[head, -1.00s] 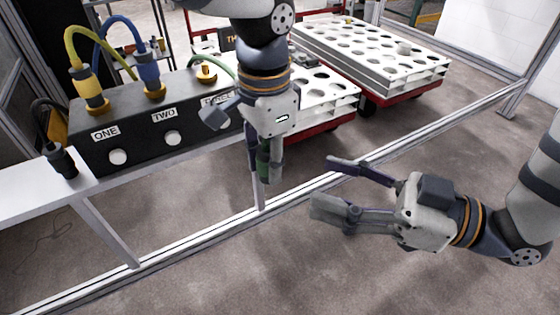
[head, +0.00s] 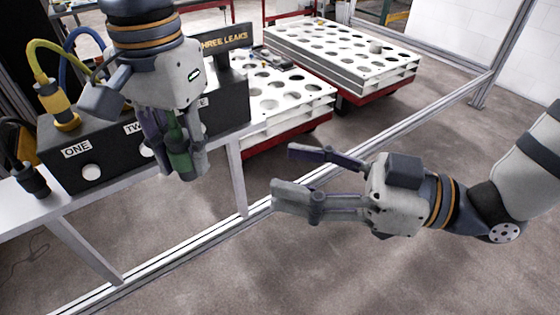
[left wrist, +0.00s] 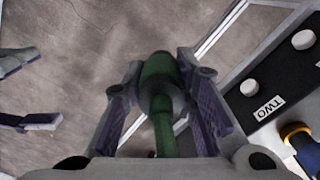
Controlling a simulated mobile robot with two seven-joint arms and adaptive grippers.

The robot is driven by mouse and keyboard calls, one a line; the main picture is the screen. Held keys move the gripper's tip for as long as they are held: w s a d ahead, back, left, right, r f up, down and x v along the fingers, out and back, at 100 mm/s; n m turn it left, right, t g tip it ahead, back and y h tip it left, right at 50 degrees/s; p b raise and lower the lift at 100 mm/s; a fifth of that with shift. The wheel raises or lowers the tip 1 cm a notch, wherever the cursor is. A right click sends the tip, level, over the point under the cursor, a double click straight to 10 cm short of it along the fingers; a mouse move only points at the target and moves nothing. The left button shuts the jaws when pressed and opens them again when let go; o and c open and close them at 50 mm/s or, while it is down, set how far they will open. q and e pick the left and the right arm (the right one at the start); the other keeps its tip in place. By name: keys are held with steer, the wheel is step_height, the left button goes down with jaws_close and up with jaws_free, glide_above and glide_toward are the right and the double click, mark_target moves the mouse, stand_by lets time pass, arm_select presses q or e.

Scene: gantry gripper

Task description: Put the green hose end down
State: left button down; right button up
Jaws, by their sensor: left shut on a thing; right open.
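My left gripper (head: 172,160) is shut on the green hose end (head: 181,150) and holds it pointing down, in front of the black box (head: 112,182) near the TWO label. In the left wrist view the green hose end (left wrist: 158,85) sits between the two fingers (left wrist: 165,100), with floor behind it. Whether it touches the bench edge I cannot tell. My right gripper (head: 285,175) is open and empty over the floor to the right. The upper part of the green hose is hidden behind my left gripper in the head view.
A yellow hose end (head: 57,105) is plugged into the box top. A black hose end (head: 33,180) stands on the white bench (head: 55,208) at left. The blue plug (left wrist: 305,150) shows in the left wrist view. White trays with holes (head: 345,55) stand on red carts behind a metal rail.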

steer(key=r+x, duration=0.1)
steer(key=x, duration=1.1)
steer(key=shift+s+a, duration=0.25)
steer(key=shift+a, duration=0.15)
steer(key=shift+d+r, duration=0.1)
jaws_close()
arm_select(q)
steer(key=c, duration=1.2)
jaws_free()
steer(key=shift+a, duration=0.1)
arm_select(e)
steer(key=shift+w, duration=0.15)
